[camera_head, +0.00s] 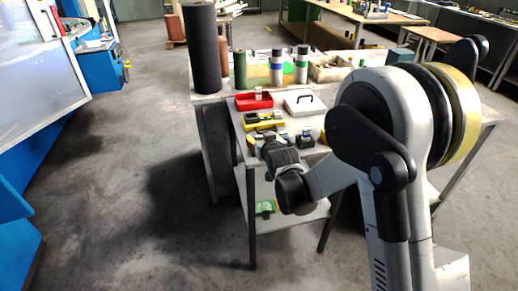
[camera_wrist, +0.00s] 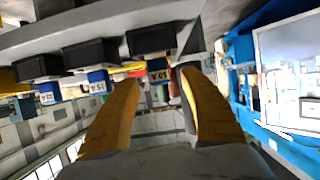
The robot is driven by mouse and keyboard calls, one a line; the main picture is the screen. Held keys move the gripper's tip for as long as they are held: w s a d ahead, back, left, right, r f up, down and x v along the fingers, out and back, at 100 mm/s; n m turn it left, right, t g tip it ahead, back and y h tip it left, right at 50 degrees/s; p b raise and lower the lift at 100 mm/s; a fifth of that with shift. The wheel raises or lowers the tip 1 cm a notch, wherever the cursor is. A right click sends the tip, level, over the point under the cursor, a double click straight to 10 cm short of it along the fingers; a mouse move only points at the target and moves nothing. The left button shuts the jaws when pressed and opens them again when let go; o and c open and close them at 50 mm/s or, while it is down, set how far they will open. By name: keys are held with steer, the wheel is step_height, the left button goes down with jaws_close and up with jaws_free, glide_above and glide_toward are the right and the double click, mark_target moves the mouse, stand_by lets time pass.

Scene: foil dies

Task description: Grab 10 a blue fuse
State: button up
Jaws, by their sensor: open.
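In the wrist view, which looks upside down, several fuses with black bodies hang in a row along the upper left. A fuse whose small label looks like 10 A (camera_wrist: 157,76) is between my finger tips, with its black body (camera_wrist: 151,40) just beyond them; its label colour is hard to tell. A blue-labelled fuse that seems to read 15A (camera_wrist: 98,86) and another blue-labelled one (camera_wrist: 49,93) are to its left. My gripper (camera_wrist: 163,80) has two yellow fingers, spread apart, with nothing visibly clamped. In the head view my gripper (camera_head: 262,148) is at the table's front edge, beside small fuses (camera_head: 305,140).
The small table (camera_head: 237,125) also bears a red tray (camera_head: 254,101), a yellow bin (camera_head: 264,121) and a white case (camera_head: 304,104). Dark and green cylinders stand behind on a workbench. The floor (camera_head: 120,180) to the left is clear.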

steer(key=shift+x, duration=0.8)
jaws_close()
steer(key=shift+r, duration=0.15)
